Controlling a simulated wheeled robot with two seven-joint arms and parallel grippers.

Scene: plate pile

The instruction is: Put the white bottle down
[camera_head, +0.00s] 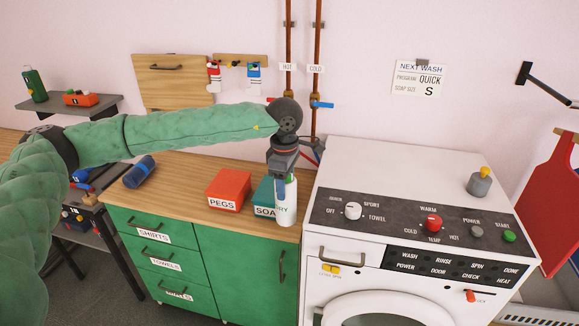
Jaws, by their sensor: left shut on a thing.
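The white bottle (286,208) stands upright at the right end of the wooden counter, close to the washing machine's left side. Part of a green word ending in "RY" shows on it. My left gripper (283,172) comes down over its top from above and is shut on it. The gripper hides the bottle's upper part. The bottle's base is at the counter's front right edge; I cannot tell for sure whether it touches the wood. My right gripper is not in view.
A teal box (264,196) marked "SOA" stands right behind the bottle on its left. A red "PEGS" box (228,190) and a blue cylinder (140,172) lie further left on the counter (180,177). The white washing machine (352,165) rises on the right.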

